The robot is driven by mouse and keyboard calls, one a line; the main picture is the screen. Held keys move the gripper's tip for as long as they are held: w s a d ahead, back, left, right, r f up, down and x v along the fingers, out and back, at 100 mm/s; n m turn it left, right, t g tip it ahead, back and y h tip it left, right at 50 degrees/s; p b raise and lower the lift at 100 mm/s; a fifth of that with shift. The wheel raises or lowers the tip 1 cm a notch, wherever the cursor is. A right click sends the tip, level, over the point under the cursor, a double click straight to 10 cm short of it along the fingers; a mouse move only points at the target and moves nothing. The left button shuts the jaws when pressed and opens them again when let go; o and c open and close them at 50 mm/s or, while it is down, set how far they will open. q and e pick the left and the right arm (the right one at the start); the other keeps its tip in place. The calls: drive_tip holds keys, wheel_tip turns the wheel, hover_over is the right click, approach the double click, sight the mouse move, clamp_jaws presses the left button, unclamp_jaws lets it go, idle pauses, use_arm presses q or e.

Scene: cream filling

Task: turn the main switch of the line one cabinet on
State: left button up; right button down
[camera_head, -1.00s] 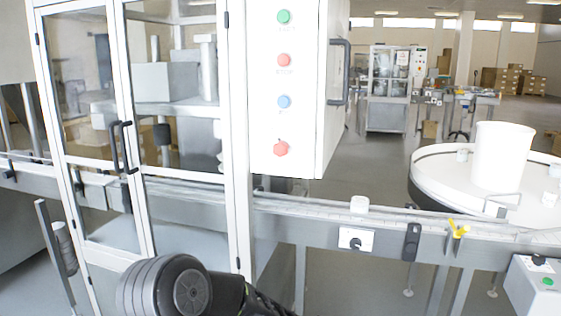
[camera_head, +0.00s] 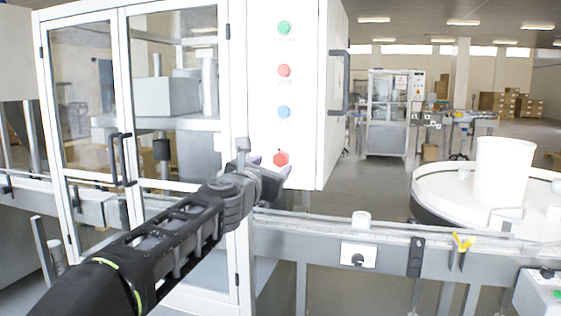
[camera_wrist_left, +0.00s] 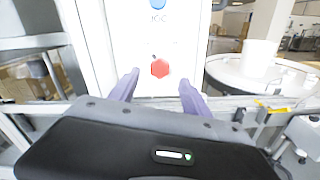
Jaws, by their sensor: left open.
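The white control cabinet (camera_head: 300,60) carries a column of green, red and blue round buttons, with a red hexagonal knob (camera_head: 281,159) at the bottom. My left gripper (camera_head: 270,167) is open just in front of the cabinet's lower part, close to this knob. In the left wrist view the red knob (camera_wrist_left: 160,68) shows between and beyond the two purple fingertips (camera_wrist_left: 159,82). I see no contact with it. The blue button (camera_wrist_left: 158,4) is at the top edge there. My right gripper is out of view.
A conveyor rail (camera_head: 460,245) runs below the cabinet, with a black rotary switch (camera_head: 357,258) on a white plate and a yellow part (camera_head: 462,243). Glass doors (camera_head: 170,90) stand to the left. A round table (camera_head: 440,190) with a white bucket (camera_head: 502,170) stands to the right.

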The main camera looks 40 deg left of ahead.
sight(280, 161)
use_arm(q)
drive_tip(key=p+x, duration=0.1)
drive_tip(key=x, duration=0.6)
drive_tip(key=shift+w+a+p, duration=0.15)
drive_tip(key=shift+w+p, duration=0.25)
drive_tip(key=shift+f, duration=0.1)
clamp_jaws()
